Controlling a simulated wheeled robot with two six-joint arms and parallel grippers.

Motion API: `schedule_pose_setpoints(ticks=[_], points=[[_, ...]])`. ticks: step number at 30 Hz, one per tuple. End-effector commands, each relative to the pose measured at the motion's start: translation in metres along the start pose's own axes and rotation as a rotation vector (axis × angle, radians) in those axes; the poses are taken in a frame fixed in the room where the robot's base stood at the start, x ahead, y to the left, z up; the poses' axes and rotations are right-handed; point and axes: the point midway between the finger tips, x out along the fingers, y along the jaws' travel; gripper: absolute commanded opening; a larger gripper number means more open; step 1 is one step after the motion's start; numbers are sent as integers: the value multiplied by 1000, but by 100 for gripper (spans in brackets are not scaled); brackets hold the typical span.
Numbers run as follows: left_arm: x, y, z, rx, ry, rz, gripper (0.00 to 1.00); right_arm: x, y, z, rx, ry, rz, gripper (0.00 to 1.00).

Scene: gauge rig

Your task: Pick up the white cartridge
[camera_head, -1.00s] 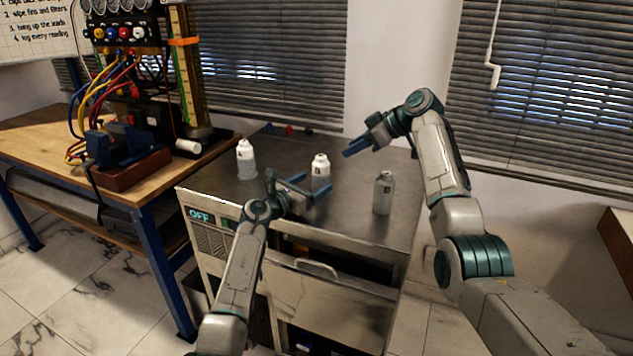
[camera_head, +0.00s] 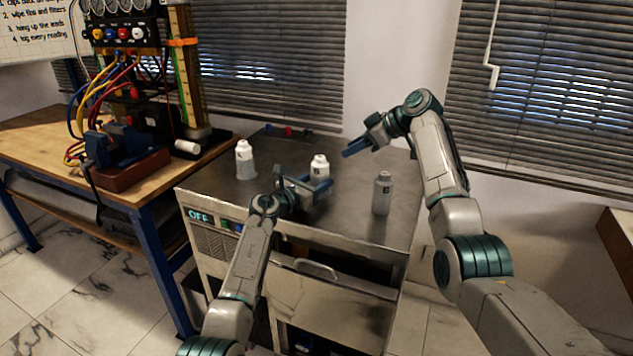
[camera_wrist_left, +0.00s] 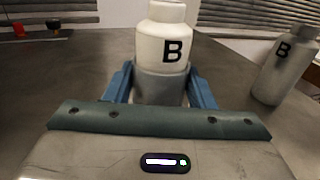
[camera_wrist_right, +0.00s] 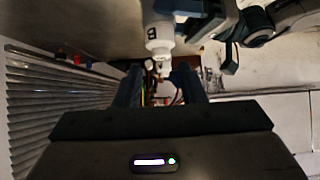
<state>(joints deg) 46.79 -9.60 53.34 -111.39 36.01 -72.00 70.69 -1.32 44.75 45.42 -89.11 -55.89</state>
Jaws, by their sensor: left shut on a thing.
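A white cartridge (camera_head: 319,163) marked B, with a grey lower part, stands upright at the middle of the metal cart top. It fills the centre of the left wrist view (camera_wrist_left: 163,42) and also shows in the right wrist view (camera_wrist_right: 158,36). My left gripper (camera_head: 314,186) is shut on its grey lower part, one blue finger on each side. I cannot tell any gap under it. My right gripper (camera_head: 352,148) is open and empty, above and to the right of the cartridge.
A grey bottle (camera_head: 383,194) marked B stands to the right on the cart (camera_head: 225,200). Another white-topped bottle (camera_head: 245,158) stands to the left. Small coloured parts (camera_head: 290,131) lie at the back edge. A wooden bench (camera_head: 40,140) with a gauge rig is at left.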

Motion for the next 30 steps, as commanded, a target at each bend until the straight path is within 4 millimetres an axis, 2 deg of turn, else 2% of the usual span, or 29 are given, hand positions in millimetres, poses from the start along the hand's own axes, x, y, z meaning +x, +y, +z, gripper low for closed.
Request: schedule_pose_setpoints(ticks=[13,15,17,20,23,27,30], points=[[0,0,0,0,0,0,28,0,0,0,0,0,0,36],[0,0,0,0,1,0,28,0,0,0,0,0,1,48],[0,0,0,0,1,0,28,3,0,1,3,3,7,52],[0,0,-1,0,1,0,28,16,-1,4,13,18,43,52],[0,0,-1,0,1,0,28,36,-4,8,34,55,115,52],[0,0,0,0,1,0,28,65,-12,14,80,147,261,52],[0,0,0,0,1,0,28,77,-20,16,116,234,370,52]])
